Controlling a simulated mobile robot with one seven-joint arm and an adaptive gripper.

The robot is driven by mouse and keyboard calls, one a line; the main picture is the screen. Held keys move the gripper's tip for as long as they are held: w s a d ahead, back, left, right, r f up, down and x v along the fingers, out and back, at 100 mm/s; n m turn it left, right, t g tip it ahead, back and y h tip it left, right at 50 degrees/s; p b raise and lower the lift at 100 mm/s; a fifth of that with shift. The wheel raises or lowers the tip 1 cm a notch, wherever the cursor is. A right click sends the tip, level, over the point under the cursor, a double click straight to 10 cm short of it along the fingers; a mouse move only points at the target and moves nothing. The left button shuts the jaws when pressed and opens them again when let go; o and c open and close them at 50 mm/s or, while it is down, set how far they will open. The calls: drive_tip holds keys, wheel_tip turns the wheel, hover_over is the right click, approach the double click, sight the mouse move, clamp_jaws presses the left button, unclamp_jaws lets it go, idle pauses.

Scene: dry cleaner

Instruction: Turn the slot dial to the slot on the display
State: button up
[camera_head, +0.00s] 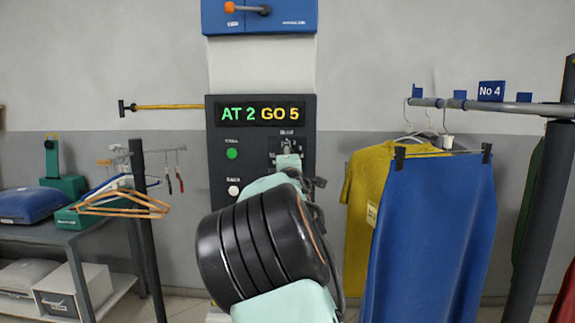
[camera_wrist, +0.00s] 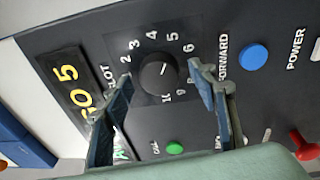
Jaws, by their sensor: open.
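The dark control panel (camera_head: 219,190) has a display (camera_head: 260,114) reading "AT 2 GO 5". The slot dial (camera_wrist: 157,80) is a round black knob with a short white mark, ringed by white numbers; 2 to 6 read clearly in the wrist view. My gripper (camera_wrist: 161,76) is open, with one finger left of the dial and the other right of it. Both fingers look apart from the knob; depth is hard to judge. In the head view my gripper (camera_head: 288,160) is in front of the panel's upper right, and my arm hides much of the panel below.
A green button (camera_wrist: 175,148), a blue button (camera_wrist: 253,57) and a red control (camera_wrist: 303,145) are near the dial. Hanging garments, a yellow shirt (camera_head: 368,185) and blue skirt (camera_head: 430,230), stand right. A hanger stand (camera_head: 146,220) and shelf (camera_head: 75,238) stand left.

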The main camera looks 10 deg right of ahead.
drive_tip(key=s+a, duration=0.1)
drive_tip(key=s, duration=1)
drive_tip(key=shift+s+a+f, duration=0.35)
drive_tip(key=shift+a+f, duration=0.05)
drive_tip(key=s+d+f+m+g+y, duration=0.25)
drive_tip(key=s+f+m+g, duration=0.25)
drive_tip(key=s+f+m, duration=0.45)
drive_tip(key=s+a+f+m+g, duration=0.1)
drive_tip(key=s+f+m+g, duration=0.1)
drive_tip(key=s, duration=0.9)
drive_tip(key=s+a+f+m+g, duration=0.2)
drive_tip(key=s+f, duration=0.3)
drive_tip(key=s, duration=0.5)
drive_tip(key=s+a+f+m+g, duration=0.1)
drive_tip(key=s+f+m+g, duration=0.2)
drive_tip(key=s, duration=0.8)
drive_tip(key=shift+s+a+f+m+g, duration=0.15)
drive_tip(key=shift+s+f+m+g, duration=0.15)
drive_tip(key=shift+s+m+g, duration=0.1)
drive_tip(key=shift+y, duration=0.25)
wheel_tip(320, 180, up, 14)
drive_tip(key=p, duration=1.4)
drive_tip(key=shift+r+p, duration=0.25)
drive_tip(key=shift+p, duration=0.05)
drive_tip(key=shift+c, duration=0.4)
